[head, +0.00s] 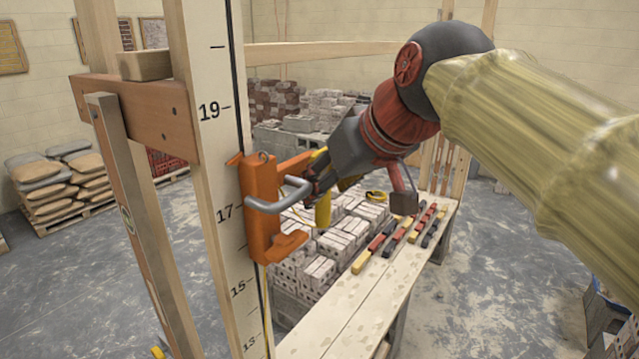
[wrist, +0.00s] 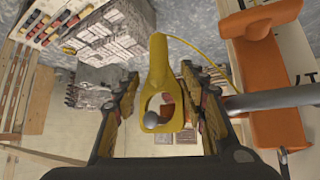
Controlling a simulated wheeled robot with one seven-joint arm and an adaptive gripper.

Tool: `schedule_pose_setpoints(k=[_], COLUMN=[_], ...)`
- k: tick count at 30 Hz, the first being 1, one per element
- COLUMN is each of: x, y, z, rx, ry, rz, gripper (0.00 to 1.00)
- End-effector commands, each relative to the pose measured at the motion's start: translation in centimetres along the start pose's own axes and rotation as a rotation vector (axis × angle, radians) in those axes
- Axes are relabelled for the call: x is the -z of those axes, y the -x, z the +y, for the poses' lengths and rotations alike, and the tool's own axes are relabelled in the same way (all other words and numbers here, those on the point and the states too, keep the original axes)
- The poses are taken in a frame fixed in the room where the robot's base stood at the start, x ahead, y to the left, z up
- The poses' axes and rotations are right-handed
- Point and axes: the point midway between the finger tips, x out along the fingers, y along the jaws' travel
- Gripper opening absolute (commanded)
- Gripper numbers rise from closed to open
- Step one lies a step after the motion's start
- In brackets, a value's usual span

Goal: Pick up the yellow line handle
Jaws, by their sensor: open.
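The yellow line handle (wrist: 158,62) lies between the two fingers of my gripper (wrist: 160,80) in the wrist view. It has a long flat body and a loop, and a round grey knob shows within the loop. A thin yellow line runs from its upper part toward the right. My gripper is open, with a visible gap on both sides of the handle. In the head view my gripper (head: 320,182) is beside the orange bracket (head: 262,215), and part of the yellow handle (head: 323,211) shows below the fingers. My gripper hides the rest there.
The orange bracket, with a grey bar handle (head: 284,198), is on an upright numbered post (head: 212,130) close left of my gripper. Stacked grey blocks (head: 305,272) stand behind the bench.

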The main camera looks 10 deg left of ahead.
Motion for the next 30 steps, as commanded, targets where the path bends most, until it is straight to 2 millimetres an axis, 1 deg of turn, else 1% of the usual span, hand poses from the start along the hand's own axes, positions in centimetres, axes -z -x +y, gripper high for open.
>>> schedule_pose_setpoints(k=[3,8,15,18,21,26,27,30], x=[0.0,0.0,0.0,0.1,0.0,0.0,0.0,0.0], y=[-1.3,-2.8,-6.1,-7.0,-7.3,-7.4,-7.4,-7.4], z=[0.0,0.0,0.0,0.0,0.0,0.0,0.0,0.0], rx=[0.001,0.0,0.001,0.0,0.0,-0.001,-0.001,-0.001], ry=[0.0,0.0,0.0,0.0,0.0,0.0,0.0,0.0], rz=[-0.002,-0.002,-0.002,0.0,0.0,0.0,0.0,0.0], gripper=[0.42,0.42,0.42,0.42,0.42,0.42,0.41,0.36])
